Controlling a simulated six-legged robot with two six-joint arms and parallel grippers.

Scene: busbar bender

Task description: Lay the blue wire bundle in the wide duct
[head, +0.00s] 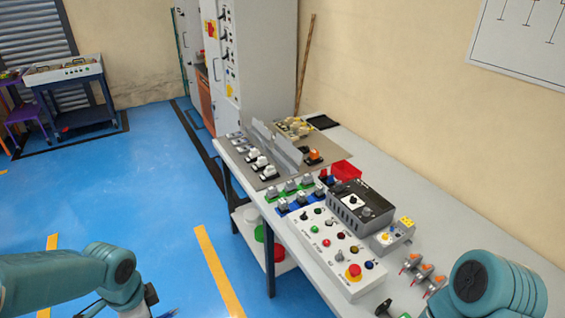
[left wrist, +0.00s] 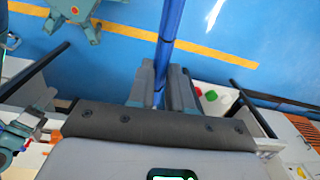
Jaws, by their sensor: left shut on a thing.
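My left gripper (left wrist: 162,88) is shut on the blue wire bundle (left wrist: 170,35). In the left wrist view the bundle runs from between the fingers up to the top edge, with blue floor behind it. In the head view my left gripper (head: 149,296) is at the bottom edge, over the floor left of the bench. Most of the bundle is out of that view. A grey duct (head: 276,147) with upright walls stands on a board at the far end of the bench, well away from the gripper. My right gripper is out of view; only the right arm shows.
The bench (head: 445,210) holds a control box (head: 323,247) with buttons, a dark meter box (head: 360,203), a red bin (head: 346,171) and several small switches. A grey cabinet (head: 255,60) stands behind it. A cart (head: 75,90) is at the far left. The blue floor between is clear.

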